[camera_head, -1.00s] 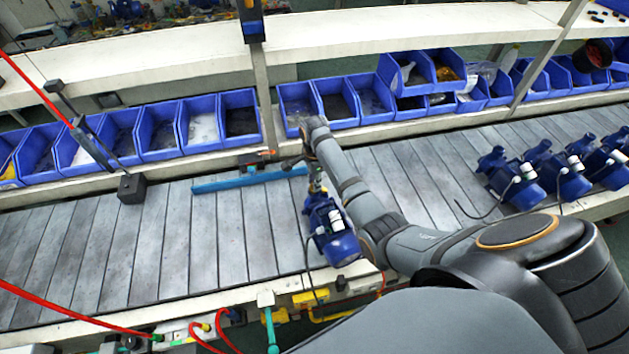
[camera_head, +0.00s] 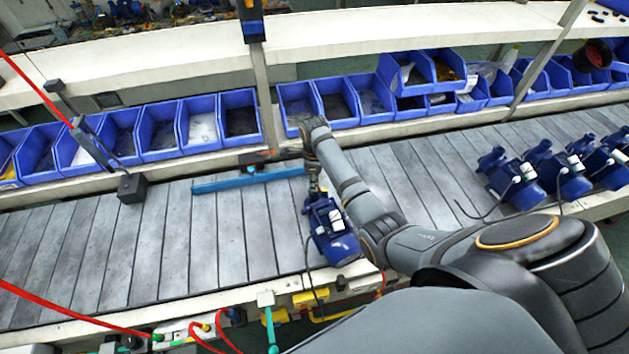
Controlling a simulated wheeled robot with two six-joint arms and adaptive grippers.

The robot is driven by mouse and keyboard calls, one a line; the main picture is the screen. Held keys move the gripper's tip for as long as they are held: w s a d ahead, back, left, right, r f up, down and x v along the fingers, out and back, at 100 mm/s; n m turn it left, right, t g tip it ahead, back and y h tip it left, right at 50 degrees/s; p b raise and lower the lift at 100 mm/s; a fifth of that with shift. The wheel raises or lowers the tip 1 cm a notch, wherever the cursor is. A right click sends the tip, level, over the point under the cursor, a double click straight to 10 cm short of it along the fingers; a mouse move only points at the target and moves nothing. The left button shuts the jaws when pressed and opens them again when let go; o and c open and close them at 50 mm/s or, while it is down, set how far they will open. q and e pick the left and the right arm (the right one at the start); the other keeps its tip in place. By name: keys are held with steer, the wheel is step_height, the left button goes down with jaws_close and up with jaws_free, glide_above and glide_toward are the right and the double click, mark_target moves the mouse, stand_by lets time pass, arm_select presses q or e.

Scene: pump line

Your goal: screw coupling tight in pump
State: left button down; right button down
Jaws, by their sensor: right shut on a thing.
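The blue pump (camera_head: 333,236) with its pale terminal box stands on the slatted conveyor (camera_head: 150,245) near its front edge. My right arm reaches over from the right, past the pump's far side. My right gripper (camera_head: 314,186) points down at the pump's upper end and is shut there. It is small in the picture and hides what is between its fingers, so the coupling cannot be made out. My left gripper is not in view.
Several more blue pumps (camera_head: 515,180) stand at the right on the conveyor. A blue bar (camera_head: 250,178) lies behind the pump, and a black block (camera_head: 132,188) stands left of it. Blue bins (camera_head: 198,124) line the back. The conveyor's left part is clear.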

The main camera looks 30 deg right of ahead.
steer(key=c, duration=1.3)
jaws_free()
steer(key=shift+o, duration=0.2)
steer(key=n, duration=0.3)
steer(key=shift+n, duration=2)
steer(key=n, duration=0.3)
